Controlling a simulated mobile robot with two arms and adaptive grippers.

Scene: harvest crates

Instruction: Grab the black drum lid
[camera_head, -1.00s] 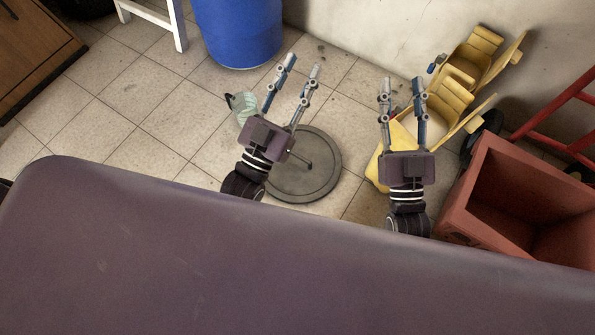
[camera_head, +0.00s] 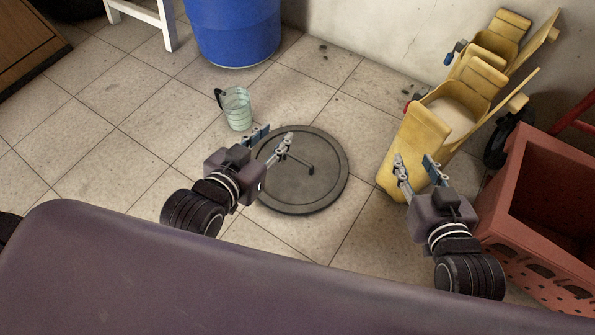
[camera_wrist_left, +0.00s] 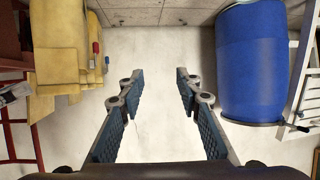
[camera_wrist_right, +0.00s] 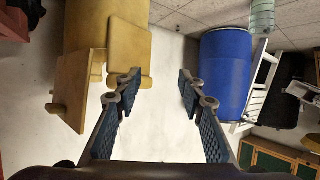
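The black drum lid (camera_head: 322,197) is a dark grey round disc with a handle (camera_head: 304,160) across its top. It lies on the tiled floor in the middle of the head view. My left gripper (camera_head: 274,138) is open and empty; in the head view its fingers overlap the lid's left part, but the height above it is unclear. My right gripper (camera_head: 417,168) is open and empty, to the right of the lid and in front of the yellow cart. Both wrist views show spread fingers, the left pair (camera_wrist_left: 158,85) and the right pair (camera_wrist_right: 156,85), with no lid between them.
A clear jug (camera_head: 237,108) stands on the floor behind the lid's left side. A blue drum (camera_head: 237,35) and a white stool (camera_head: 168,27) are behind. A yellow cart (camera_head: 418,135) and a red crate (camera_head: 520,235) crowd the right.

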